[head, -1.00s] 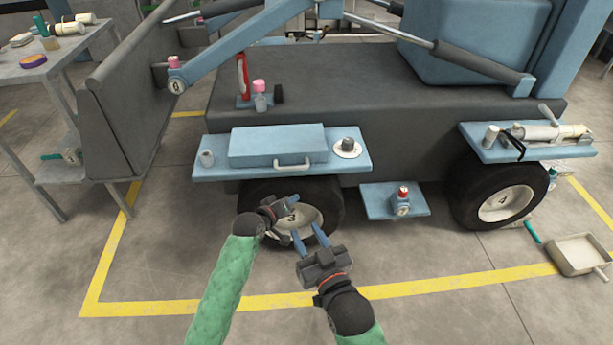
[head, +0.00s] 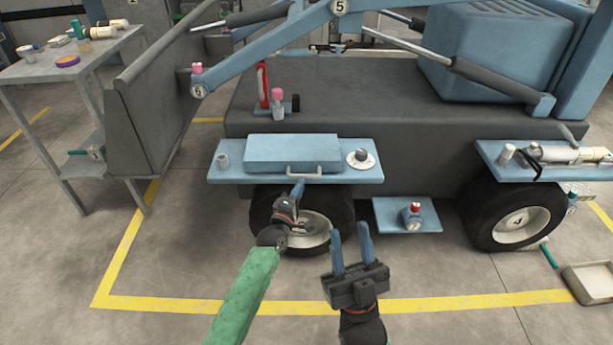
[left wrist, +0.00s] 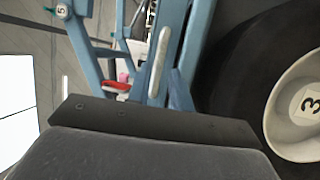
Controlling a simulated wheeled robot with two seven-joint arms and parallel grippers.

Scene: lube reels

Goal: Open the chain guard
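The chain guard appears to be the blue box-like cover (head: 293,150) on the side shelf, with a light bar handle (head: 317,172) low on its front face. It looks closed. The handle also shows upright in the left wrist view (left wrist: 158,62), ahead of the gripper. My left gripper (head: 298,188) is just below and left of the handle, in front of the shelf edge. Its fingers are seen nearly edge-on, so their gap is unclear, and I cannot tell whether they touch the handle. My right gripper (head: 352,250) is open and empty, lower right, over the floor.
A lower shelf (head: 395,222) holds a small red-topped item (head: 414,208). The floor in front is clear.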

